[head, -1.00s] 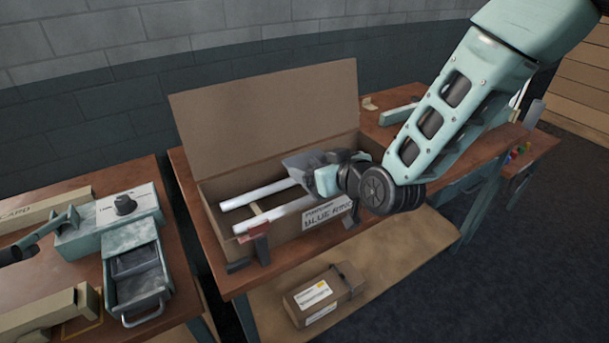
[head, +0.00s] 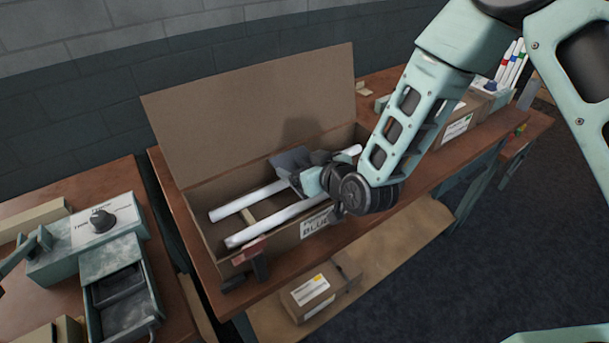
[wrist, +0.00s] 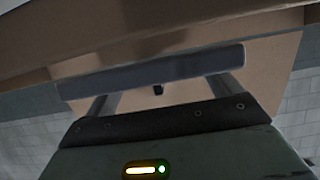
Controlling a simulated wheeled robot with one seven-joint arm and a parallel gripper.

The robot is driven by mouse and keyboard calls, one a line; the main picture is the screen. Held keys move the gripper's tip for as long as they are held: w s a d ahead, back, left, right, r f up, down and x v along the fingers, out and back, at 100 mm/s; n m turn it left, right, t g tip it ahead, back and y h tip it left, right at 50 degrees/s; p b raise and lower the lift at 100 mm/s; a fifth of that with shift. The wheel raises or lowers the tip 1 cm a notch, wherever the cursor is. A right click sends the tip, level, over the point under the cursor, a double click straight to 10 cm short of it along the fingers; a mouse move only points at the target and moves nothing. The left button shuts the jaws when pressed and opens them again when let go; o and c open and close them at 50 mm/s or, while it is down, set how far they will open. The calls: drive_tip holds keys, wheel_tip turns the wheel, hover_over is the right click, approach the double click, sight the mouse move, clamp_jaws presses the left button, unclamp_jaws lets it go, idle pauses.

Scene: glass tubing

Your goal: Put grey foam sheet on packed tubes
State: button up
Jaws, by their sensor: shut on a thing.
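An open cardboard carton (head: 250,112) stands on the wooden bench, its lid raised at the back. White tubes (head: 243,203) lie lengthwise inside, side by side and apart, over a pale cross-piece. My gripper (head: 297,170) is over the carton, right of its middle, and hides part of the tubes. It is shut on the grey foam sheet (head: 290,159), which shows as a small dark grey piece over the tubes. In the wrist view the foam sheet (wrist: 155,72) spans both fingers, with brown cardboard behind it. I cannot tell whether the sheet touches the tubes.
A red-topped clamp (head: 250,252) stands at the carton's front left corner. A small labelled box (head: 313,293) sits on the lower shelf. A second labelled carton (head: 458,128) with colour-banded tubes is at the right. A device with an open drawer (head: 122,290) is on the left bench.

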drive_tip(key=shift+f+p, duration=0.35)
drive_tip(key=shift+f, duration=1.65)
drive_tip(key=shift+f, duration=0.1)
drive_tip(key=o, duration=0.7)
drive_tip(key=shift+r, duration=0.2)
drive_tip(key=s+d+r+g+h+b, duration=0.1)
drive_tip(key=s+d+r+g+h, duration=0.1)
drive_tip(key=s, duration=0.8)
drive_tip(key=s+d+r+g+h+b, duration=0.1)
drive_tip(key=s+d+r+g, duration=0.4)
drive_tip(key=s, duration=0.5)
drive_tip(key=s+d+r+g+h+b, duration=0.1)
drive_tip(key=s+d+r+g+h, duration=0.3)
drive_tip(key=s+d+r, duration=0.3)
drive_tip(key=s, duration=0.3)
drive_tip(key=shift+s+r+n, duration=0.2)
drive_tip(key=shift+s+n, duration=0.2)
